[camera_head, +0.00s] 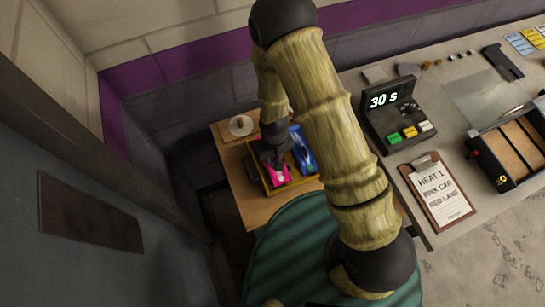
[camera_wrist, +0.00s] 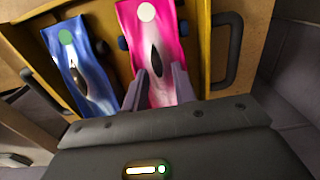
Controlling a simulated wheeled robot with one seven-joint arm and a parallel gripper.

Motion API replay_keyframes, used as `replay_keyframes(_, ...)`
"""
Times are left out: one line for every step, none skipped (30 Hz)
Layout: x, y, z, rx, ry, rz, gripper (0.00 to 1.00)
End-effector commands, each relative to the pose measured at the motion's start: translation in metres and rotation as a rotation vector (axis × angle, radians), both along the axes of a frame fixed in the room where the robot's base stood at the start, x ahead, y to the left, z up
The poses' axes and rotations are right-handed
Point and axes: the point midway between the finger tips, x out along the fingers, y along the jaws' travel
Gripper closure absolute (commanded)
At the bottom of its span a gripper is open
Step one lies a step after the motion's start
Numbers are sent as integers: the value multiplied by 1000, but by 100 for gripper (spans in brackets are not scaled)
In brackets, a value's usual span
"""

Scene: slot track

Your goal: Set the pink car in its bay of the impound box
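The blue car also shows in the head view (camera_head: 302,150).
The box has a dark handle (camera_wrist: 228,50) close to my gripper's right side. It stands on a small wooden table (camera_head: 240,192) with a white disc (camera_head: 240,126). A grey counter at the right holds a timer (camera_head: 395,112) and a clipboard (camera_head: 437,193).

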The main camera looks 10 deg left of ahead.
Motion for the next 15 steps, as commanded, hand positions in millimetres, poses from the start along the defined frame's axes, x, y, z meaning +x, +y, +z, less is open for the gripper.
replay_keyframes(0,0,0,0,0,0,73)
replay_keyframes(0,0,0,0,0,0,75)
replay_keyframes(0,0,0,0,0,0,83)
replay_keyframes(0,0,0,0,0,0,88)
replay_keyframes(0,0,0,0,0,0,94)
replay_keyframes(0,0,0,0,0,0,100)
replay_keyframes(0,0,0,0,0,0,100)
replay_keyframes(0,0,0,0,0,0,100)
replay_keyframes(0,0,0,0,0,0,100)
replay_keyframes(0,0,0,0,0,0,100)
replay_keyframes(0,0,0,0,0,0,100)
replay_keyframes(0,0,0,0,0,0,100)
replay_keyframes(0,0,0,0,0,0,100)
replay_keyframes(0,0,0,0,0,0,100)
replay_keyframes(0,0,1,0,0,0,100)
